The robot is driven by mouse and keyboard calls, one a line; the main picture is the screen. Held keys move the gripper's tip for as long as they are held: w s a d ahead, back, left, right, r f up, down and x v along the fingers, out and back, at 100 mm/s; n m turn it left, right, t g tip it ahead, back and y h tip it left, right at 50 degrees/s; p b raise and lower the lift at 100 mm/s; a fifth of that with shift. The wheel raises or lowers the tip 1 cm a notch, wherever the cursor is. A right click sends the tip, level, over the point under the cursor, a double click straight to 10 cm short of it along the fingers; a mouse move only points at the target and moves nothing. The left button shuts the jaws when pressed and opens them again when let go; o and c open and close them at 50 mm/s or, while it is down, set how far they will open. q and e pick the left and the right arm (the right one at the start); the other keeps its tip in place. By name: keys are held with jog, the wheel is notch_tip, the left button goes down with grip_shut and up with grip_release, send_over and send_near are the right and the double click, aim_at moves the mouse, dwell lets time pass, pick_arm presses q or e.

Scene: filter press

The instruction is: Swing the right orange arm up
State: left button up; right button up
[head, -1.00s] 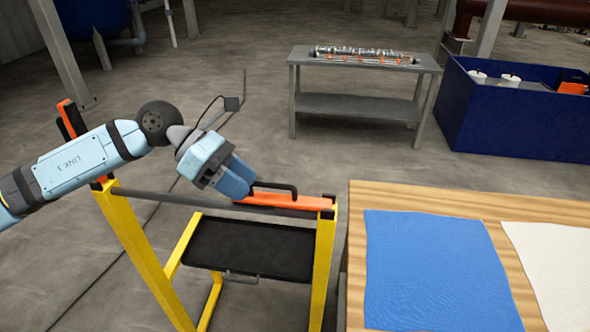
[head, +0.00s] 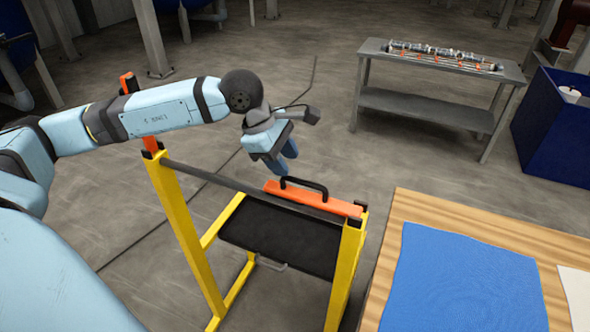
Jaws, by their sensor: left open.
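The right orange arm (head: 335,204) lies flat along the top of the yellow frame (head: 345,270), pointing left from the right post. A black handle (head: 307,184) stands on top of it. The left orange arm (head: 128,83) stands upright at the left post. My left gripper (head: 283,161) is open and empty, pointing down just above and behind the free left end of the right orange arm. It looks apart from the handle, though the exact gap is hard to judge. My right gripper is not in view.
A black tray (head: 275,240) hangs inside the yellow frame. A wooden table (head: 465,240) with a blue cloth (head: 455,285) stands close on the right. A grey bench (head: 430,113) and a blue bin (head: 556,135) stand behind. Floor behind the frame is clear.

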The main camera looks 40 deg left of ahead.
aim_at(297, 179)
pick_arm(q)
jog(key=shift+p+x, duration=0.4)
jog(key=shift+x, duration=2.2)
grip_shut()
